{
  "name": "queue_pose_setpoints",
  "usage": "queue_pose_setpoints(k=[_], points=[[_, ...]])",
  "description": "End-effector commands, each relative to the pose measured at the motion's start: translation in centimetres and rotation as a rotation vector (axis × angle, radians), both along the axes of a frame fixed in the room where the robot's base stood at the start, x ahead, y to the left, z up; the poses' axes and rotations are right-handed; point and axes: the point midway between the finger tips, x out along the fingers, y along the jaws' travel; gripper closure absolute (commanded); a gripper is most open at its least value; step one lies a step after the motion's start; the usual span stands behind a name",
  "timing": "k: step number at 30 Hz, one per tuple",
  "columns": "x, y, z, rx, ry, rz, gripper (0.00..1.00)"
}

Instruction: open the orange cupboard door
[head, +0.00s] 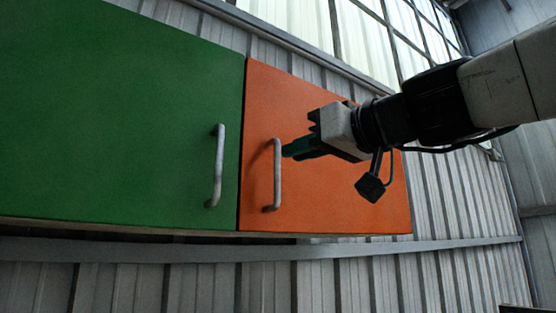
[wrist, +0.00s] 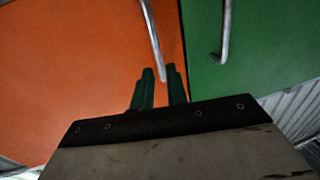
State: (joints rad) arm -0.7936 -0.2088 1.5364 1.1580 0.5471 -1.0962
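The orange cupboard door (head: 340,205) is shut, flush beside the green door. Its grey bar handle (head: 277,175) runs upright near its left edge in the head view. My gripper (head: 287,150) reaches in from the right, with its dark green fingertips close to the handle. In the wrist view, my gripper (wrist: 162,76) has its two fingers apart, and the orange door's handle (wrist: 154,40) ends in the picture between the tips. The fingers are not closed on it. I cannot tell whether either finger touches it.
The green door (head: 110,110), with its own grey handle (head: 217,165), is shut on the left in the head view. A grey rail (head: 400,247) runs along the corrugated wall below the cupboard. Windows (head: 370,45) are above. The space below the cupboard looks clear.

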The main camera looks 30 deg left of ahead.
Motion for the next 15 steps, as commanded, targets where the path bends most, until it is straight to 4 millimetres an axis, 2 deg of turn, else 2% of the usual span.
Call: queue_pose_setpoints(k=[6,12,15], points=[[1.0,3.5,-0.1,-0.003,0.001,0.001,0.85],[1.6,5.3,-0.2,-0.003,0.002,-0.001,0.85],[1.7,5.6,-0.1,-0.003,0.001,-0.001,0.85]])
